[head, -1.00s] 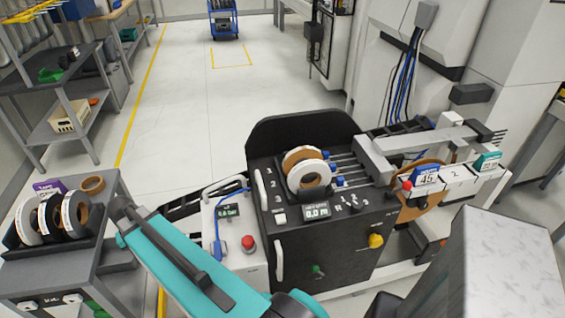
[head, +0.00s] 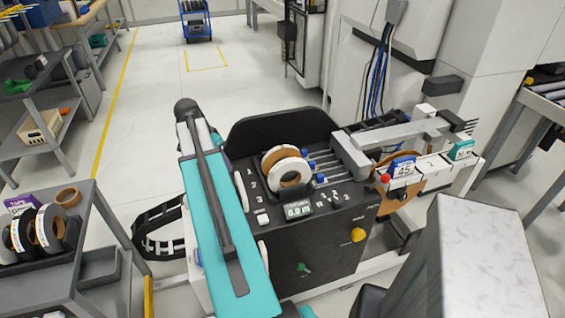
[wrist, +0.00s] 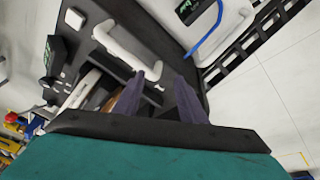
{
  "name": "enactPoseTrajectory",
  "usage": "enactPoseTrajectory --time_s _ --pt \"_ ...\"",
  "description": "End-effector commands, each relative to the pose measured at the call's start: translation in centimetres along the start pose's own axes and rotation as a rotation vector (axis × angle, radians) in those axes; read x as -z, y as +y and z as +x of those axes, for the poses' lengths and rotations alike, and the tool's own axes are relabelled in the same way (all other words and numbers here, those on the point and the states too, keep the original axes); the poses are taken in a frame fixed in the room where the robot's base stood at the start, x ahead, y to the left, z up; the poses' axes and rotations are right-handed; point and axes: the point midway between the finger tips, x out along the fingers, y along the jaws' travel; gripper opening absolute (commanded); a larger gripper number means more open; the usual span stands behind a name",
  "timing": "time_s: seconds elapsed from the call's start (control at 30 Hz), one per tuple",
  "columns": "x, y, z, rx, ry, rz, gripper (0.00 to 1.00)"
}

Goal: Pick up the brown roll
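Several brown rolls show in the head view. One brown roll (head: 277,154) sits on the black machine behind a white roll (head: 291,172). A small brown roll (head: 68,197) lies on the grey cart at left, and a larger brown disc (head: 398,186) is at the machine's right side. My gripper (wrist: 160,76) shows in the wrist view with its two dark fingers apart and nothing seen between them. It is over the machine's panel, near a white handle (wrist: 125,45). In the head view my teal arm hides the gripper.
The black machine (head: 320,240) has a raised back guard and a display. The cart (head: 105,215) holds a rack of several dark and white rolls (head: 45,232). A dark cable chain (head: 160,235) lies between cart and machine. The floor behind is open.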

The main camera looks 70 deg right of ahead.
Motion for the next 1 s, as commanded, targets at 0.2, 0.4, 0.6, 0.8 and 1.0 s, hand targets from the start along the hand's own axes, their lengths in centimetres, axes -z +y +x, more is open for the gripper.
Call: enactPoseTrajectory --time_s 0.2,0.4,0.6,0.8,1.0 --pt "9.0 5.3 -1.6 -0.053 0.032 0.289 0.38" --pt "14.5 9.9 -2.9 -0.092 0.059 0.496 0.38" --pt "16.6 12.1 -3.5 -0.109 0.07 0.584 0.38" --pt "16.8 12.2 -3.5 -0.11 0.071 0.591 0.38" --pt "16.7 12.2 -3.5 -0.11 0.071 0.589 0.38"
